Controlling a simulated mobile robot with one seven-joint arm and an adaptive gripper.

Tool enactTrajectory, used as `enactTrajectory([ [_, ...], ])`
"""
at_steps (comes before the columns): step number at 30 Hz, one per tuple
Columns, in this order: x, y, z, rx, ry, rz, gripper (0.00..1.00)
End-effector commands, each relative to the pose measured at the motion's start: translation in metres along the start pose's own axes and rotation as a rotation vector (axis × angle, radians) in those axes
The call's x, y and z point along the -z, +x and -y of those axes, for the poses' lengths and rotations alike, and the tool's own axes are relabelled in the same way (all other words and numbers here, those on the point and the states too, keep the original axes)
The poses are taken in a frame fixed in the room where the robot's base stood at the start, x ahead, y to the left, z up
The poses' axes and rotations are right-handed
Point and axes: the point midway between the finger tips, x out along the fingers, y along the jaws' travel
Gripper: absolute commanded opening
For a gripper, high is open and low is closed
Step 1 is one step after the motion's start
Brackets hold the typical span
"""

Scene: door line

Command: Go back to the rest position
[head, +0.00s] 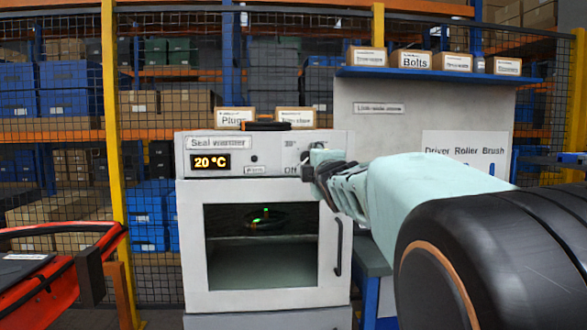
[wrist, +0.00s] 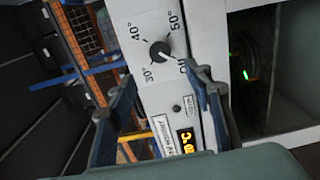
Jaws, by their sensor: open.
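My gripper (head: 318,174) is open and empty in front of the right part of the seal warmer's control panel. In the wrist view its two fingers (wrist: 158,78) are spread apart, pointing at the panel. The seal warmer (head: 190,245) is a white cabinet with a windowed door, which looks shut. Its display (head: 211,162) reads 20 °C. The black dial (wrist: 159,51) shows in the wrist view beyond the fingertips, with 30°, 40° and 50° marks around it. Its pale pointer seems turned toward the partly hidden off mark. In the head view my gripper hides the dial.
The door's dark handle (head: 338,248) is below my gripper. Small boxes, including one marked Bolts (head: 411,60), stand on a blue shelf (head: 440,74) at the right. A red-framed item (head: 60,290) is at the left. Mesh fencing and yellow posts (head: 113,150) stand behind.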

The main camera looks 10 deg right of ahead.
Motion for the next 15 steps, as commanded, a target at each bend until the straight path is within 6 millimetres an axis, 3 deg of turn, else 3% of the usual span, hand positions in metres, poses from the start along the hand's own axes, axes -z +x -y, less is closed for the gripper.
enactTrajectory([
  [4, -0.018, -0.012, 0.018, 0.057, 0.103, 0.026, 0.47],
  [8, -0.044, -0.048, 0.061, 0.191, 0.348, 0.081, 0.47],
  [11, -0.053, -0.092, 0.101, 0.319, 0.577, 0.138, 0.47],
  [15, -0.047, -0.164, 0.152, 0.486, 0.857, 0.233, 0.47],
])
